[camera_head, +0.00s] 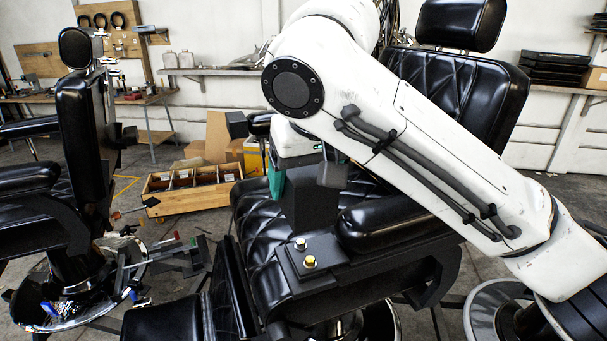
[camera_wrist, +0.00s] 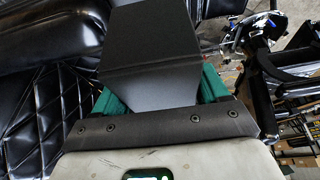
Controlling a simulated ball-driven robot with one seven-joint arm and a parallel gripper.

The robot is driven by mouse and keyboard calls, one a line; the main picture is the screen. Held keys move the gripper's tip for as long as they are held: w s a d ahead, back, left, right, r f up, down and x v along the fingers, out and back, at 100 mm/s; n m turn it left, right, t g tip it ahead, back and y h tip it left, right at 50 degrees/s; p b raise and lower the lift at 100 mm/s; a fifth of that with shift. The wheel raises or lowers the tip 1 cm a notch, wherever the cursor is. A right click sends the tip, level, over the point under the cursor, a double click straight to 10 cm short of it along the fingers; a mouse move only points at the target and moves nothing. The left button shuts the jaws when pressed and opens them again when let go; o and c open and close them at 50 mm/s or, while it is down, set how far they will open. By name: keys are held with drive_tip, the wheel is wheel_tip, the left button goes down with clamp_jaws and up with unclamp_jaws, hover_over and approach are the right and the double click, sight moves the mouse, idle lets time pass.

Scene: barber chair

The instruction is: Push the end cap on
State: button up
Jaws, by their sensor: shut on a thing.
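My gripper (camera_wrist: 158,92) has green fingers and is shut on a dark grey, box-like piece, which I take to be the end cap (camera_wrist: 150,50). In the head view the cap (camera_head: 308,200) is a black block above the seat of the black barber chair (camera_head: 262,225). One green finger shows at its left; the other is hidden. A black padded armrest (camera_head: 385,222) lies to the right of the cap. I cannot tell whether the cap touches the armrest or the seat. Two bolts (camera_head: 310,261) stand on a dark plate in front of it.
My white arm hides part of the chair's backrest (camera_head: 465,85). Another barber chair (camera_head: 75,150) stands at the left. A wooden parts tray (camera_head: 190,195) and cardboard boxes (camera_head: 215,140) lie behind on the floor. Tools (camera_head: 185,255) lie between the chairs.

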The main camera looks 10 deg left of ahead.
sight(316, 191)
drive_tip(key=shift+s+r, duration=0.1)
drive_tip(key=shift+s+f+b, duration=0.1)
drive_tip(key=shift+f+b, duration=1.2)
drive_tip(key=shift+f, duration=1.6)
drive_tip(key=shift+p, duration=0.95)
drive_tip(key=shift+f+b, duration=1.2)
drive_tip(key=shift+f, duration=1.45)
drive_tip(key=o, duration=1.2)
drive_tip(key=v, duration=1)
drive_tip(key=shift+s+d+r, duration=0.1)
drive_tip(key=shift+s+r, duration=0.15)
drive_tip(key=shift+r, duration=0.1)
